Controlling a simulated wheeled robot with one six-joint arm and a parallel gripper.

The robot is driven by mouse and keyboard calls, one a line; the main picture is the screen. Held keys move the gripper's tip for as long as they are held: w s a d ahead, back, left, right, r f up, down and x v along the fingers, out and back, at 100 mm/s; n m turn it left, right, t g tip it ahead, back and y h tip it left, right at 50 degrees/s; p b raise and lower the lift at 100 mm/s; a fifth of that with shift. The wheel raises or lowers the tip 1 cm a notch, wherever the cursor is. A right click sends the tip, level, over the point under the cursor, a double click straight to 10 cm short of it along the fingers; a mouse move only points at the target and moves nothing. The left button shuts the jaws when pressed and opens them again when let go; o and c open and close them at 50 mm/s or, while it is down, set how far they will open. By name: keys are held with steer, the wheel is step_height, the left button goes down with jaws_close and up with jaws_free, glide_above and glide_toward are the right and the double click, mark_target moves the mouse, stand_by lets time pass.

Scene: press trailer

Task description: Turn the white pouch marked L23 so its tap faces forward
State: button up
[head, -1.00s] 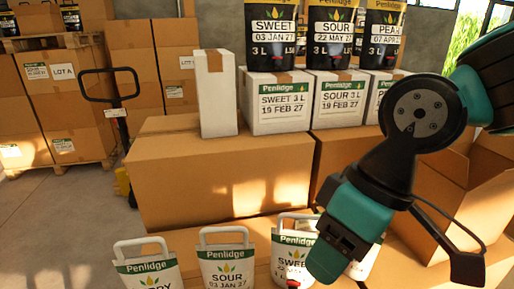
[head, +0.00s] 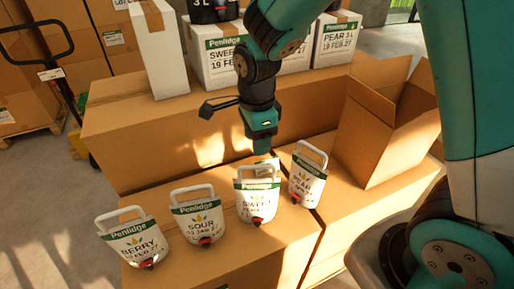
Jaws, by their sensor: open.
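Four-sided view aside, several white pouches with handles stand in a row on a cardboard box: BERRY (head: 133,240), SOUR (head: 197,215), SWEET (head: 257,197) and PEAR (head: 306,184). Each has a green Penlidge band and a red-and-black tap low on its front. The PEAR pouch's tap (head: 296,198) shows toward its lower left edge. The mark L23 cannot be read on any pouch. My gripper (head: 264,158) is open and points down just behind the SWEET pouch's handle. Its fingertips are partly hidden, and contact with the handle cannot be told.
A long cardboard box (head: 150,135) stands behind the row, bearing white cartons (head: 335,38). A tall white carton (head: 160,50) stands at its left. An open cardboard box (head: 385,120) is at the right. A pallet truck handle (head: 38,48) stands at the left.

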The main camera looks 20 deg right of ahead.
mark_target(257, 167)
steer(key=m, duration=0.2)
steer(key=shift+f+m+b, duration=0.1)
steer(key=shift+m+b, duration=0.2)
steer(key=shift+m, duration=0.4)
step_height(257, 167, down, 10)
steer(key=b, duration=0.7)
steer(key=shift+b, duration=0.4)
steer(key=shift+c, duration=0.5)
jaws_close()
steer(key=shift+r+p, duration=0.4)
steer(key=n+p, duration=0.1)
steer(key=n, duration=0.3)
steer(key=shift+f, duration=0.25)
